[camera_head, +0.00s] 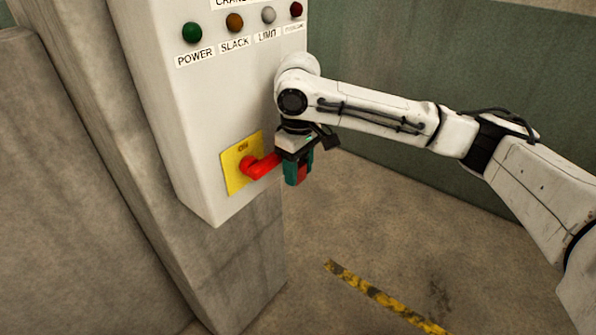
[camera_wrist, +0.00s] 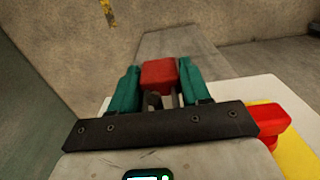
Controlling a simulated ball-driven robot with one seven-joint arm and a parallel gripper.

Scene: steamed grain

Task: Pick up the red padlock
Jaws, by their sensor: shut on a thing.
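The red padlock (camera_wrist: 159,73) is between the two teal fingers of my gripper (camera_wrist: 158,90) in the wrist view. Its red body faces away from the wrist, and grey metal, seemingly its shackle, shows between the fingers. In the head view my gripper (camera_head: 298,168) is shut on the padlock (camera_head: 302,174), just right of the red switch handle (camera_head: 262,166) on the yellow plate (camera_head: 234,162). Whether the shackle is clear of the handle cannot be told.
The white control box (camera_head: 200,110) has several indicator lamps and labels on its front. It is mounted on a concrete pillar (camera_head: 245,250). A yellow and black floor stripe (camera_head: 375,292) lies below. Open floor is at the right.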

